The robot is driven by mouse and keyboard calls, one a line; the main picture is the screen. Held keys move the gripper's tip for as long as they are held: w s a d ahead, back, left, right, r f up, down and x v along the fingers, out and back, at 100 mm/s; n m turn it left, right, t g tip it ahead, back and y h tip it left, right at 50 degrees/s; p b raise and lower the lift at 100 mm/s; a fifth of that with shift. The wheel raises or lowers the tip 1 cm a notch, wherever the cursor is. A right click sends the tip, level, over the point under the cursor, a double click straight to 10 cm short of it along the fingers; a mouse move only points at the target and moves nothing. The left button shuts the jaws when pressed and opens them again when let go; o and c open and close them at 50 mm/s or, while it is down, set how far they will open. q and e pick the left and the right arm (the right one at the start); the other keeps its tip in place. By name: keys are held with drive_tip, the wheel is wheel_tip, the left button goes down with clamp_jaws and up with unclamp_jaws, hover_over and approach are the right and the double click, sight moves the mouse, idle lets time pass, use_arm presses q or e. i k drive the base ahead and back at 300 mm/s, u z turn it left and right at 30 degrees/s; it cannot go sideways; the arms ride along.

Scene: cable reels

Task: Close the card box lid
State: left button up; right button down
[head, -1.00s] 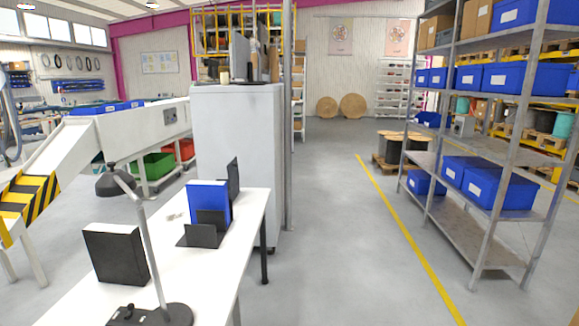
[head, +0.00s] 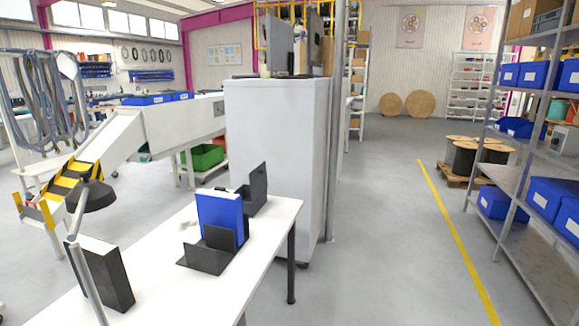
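I cannot make out a card box or its lid for certain in the head view. On the white table (head: 165,285) at the lower left stand a black upright box or binder (head: 116,277) and a blue binder (head: 219,215) in a dark bookend holder (head: 208,256). Neither of my grippers is in view.
A desk lamp (head: 92,195) stands at the table's left. A tall grey cabinet (head: 275,150) is behind the table. A metal shelf (head: 535,262) with blue bins (head: 553,198) lies at the right. Clear floor (head: 385,240) with a yellow line runs between them.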

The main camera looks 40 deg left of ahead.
sight(258, 176)
drive_tip(key=i, duration=2.85)
drive_tip(key=u, duration=3.7)
drive_tip(key=i, duration=0.5)
